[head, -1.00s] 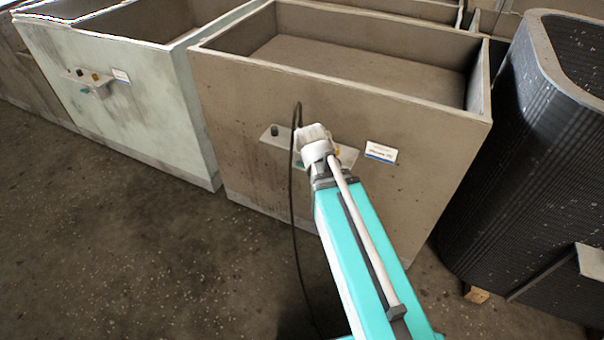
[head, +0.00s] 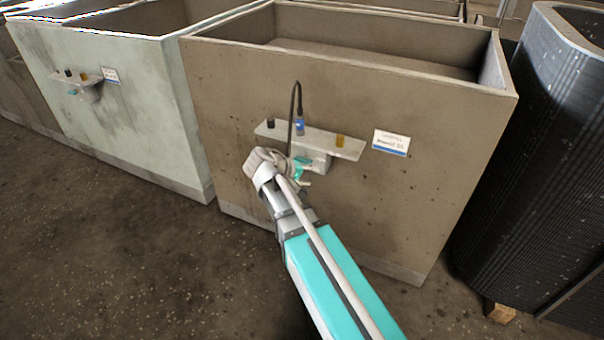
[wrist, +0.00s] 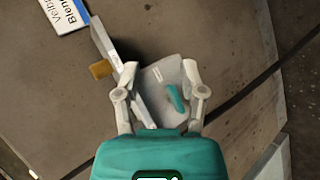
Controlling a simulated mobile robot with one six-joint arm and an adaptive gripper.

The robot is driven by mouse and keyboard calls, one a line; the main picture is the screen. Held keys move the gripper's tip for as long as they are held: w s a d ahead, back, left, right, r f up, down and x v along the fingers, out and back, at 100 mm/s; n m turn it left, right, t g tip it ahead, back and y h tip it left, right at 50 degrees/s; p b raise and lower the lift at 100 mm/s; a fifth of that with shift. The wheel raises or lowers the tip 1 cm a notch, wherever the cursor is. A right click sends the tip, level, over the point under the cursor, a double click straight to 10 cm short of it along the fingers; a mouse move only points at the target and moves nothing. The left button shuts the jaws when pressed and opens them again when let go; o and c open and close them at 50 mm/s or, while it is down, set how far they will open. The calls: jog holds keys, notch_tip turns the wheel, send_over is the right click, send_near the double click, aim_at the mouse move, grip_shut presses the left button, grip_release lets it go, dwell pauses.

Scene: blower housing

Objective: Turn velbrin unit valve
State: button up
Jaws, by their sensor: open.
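The valve has a teal handle (head: 301,166) on a pale box (head: 318,159) under a small shelf on the front of the brown housing. In the wrist view the teal handle (wrist: 175,98) lies in line between my two fingers, nearer the right one. Whether it is actually between them in depth, or touched, I cannot tell. My gripper (wrist: 161,70) is open and empty. In the head view my gripper (head: 278,166) is just left of the valve and partly covers that area. A white label (head: 391,142) right of the shelf shows "Velb..." in the wrist view (wrist: 65,12).
The shelf (head: 350,151) carries a black knob (head: 270,123), a blue plug (head: 299,126) with a black cable, and a yellow knob (head: 340,141). A pale green housing (head: 140,120) with a similar shelf stands left. A dark ribbed unit (head: 545,150) stands right. Floor is clear at lower left.

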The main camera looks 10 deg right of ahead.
jog(key=w+a+f+n+t+h+b, duration=0.1)
jog(key=w+a+f+t+h+b, duration=0.15)
jog(key=w+a+f+b, duration=0.4)
jog(key=n+t+h+b, duration=0.2)
jog(key=t+b, duration=0.1)
jog(key=b, duration=0.5)
send_near(303, 159)
jog(key=s+a+f, duration=0.2)
jog(key=shift+w+a+r+h+b, duration=0.1)
jog(key=shift+a+r+h+b, duration=0.25)
jog(key=shift+a+b, duration=0.35)
jog(key=shift+d, duration=0.15)
jog(key=shift+x, duration=6.8)
jog(key=shift+w, duration=0.1)
grip_shut()
